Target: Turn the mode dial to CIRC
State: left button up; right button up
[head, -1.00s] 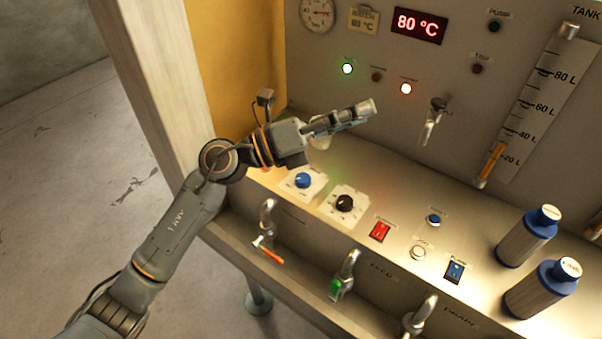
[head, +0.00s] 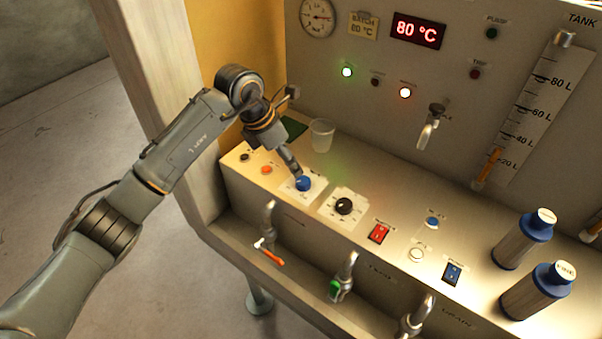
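A blue dial (head: 303,184) sits on a white plate on the sloping console. A black dial (head: 343,205) on a white plate with marks around it is just to its right. The lettering on both plates is too small to read, so I cannot tell which is the mode dial. My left gripper (head: 295,172) points down at the blue dial, with its tips at or just above the dial's upper left side. Contact is unclear. The fingers look narrow and close together, but their opening is hidden by the angle. My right gripper is not in view.
An orange button (head: 266,170) lies left of the blue dial. A clear cup (head: 321,135) stands behind it. A red switch (head: 378,233), a blue switch (head: 452,272) and two bottles (head: 524,238) (head: 540,289) are to the right. Taps line the front, one with an orange handle (head: 270,252).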

aim_at(303, 180)
pick_arm(q)
jog(key=p+x, duration=0.2)
jog(key=x, duration=0.6)
jog(key=shift+d+f, duration=0.25)
jog(key=shift+f, duration=0.1)
jog(key=c, duration=1.2)
jog(key=shift+o, duration=0.2)
